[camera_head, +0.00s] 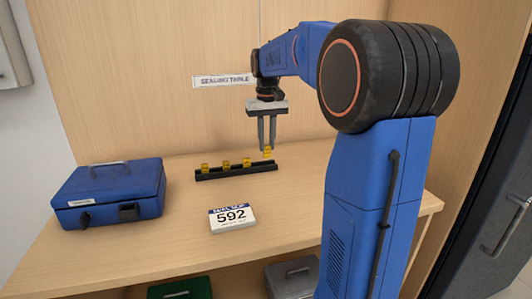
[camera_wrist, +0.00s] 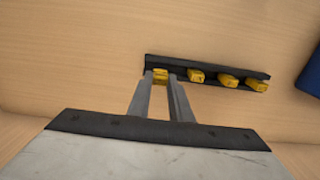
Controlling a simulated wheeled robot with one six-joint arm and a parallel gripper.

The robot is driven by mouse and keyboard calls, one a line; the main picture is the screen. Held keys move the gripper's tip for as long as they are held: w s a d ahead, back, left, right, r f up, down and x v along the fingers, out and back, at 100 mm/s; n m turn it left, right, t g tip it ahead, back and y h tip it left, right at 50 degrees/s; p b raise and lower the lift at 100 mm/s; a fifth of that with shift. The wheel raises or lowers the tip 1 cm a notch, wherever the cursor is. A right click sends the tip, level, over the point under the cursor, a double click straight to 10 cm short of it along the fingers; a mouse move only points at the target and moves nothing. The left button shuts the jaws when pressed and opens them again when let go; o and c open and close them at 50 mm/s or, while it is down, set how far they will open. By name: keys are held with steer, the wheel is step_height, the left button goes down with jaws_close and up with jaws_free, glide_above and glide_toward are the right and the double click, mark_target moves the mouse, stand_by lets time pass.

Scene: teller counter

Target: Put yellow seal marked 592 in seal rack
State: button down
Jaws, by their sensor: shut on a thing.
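My gripper (camera_head: 267,150) points down over the right end of the black seal rack (camera_head: 237,173). It is shut on a yellow seal (camera_head: 267,154), held at or just above the rack's right end; I cannot tell if it touches. No number can be read on this seal. In the wrist view the held seal (camera_wrist: 160,75) shows between the fingertips at the left end of the rack (camera_wrist: 215,66). Three other yellow seals stand in the rack: one (camera_head: 205,168) at the left, one (camera_head: 226,164) in the middle and one (camera_head: 246,162) nearest my gripper.
A white card reading 592 (camera_head: 232,217) lies in front of the rack. A closed blue cash box (camera_head: 110,194) stands at the left. A "SEALING TABLE" sign (camera_head: 222,80) is on the back panel. Green (camera_head: 180,289) and grey (camera_head: 292,277) boxes sit below.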

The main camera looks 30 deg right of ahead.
mark_target(267, 146)
steer(key=shift+f, duration=1.85)
steer(key=shift+f, duration=0.1)
steer(key=c, duration=1.6)
jaws_free()
step_height(267, 146, up, 12)
steer(key=shift+r, duration=0.15)
steer(key=shift+s, duration=0.1)
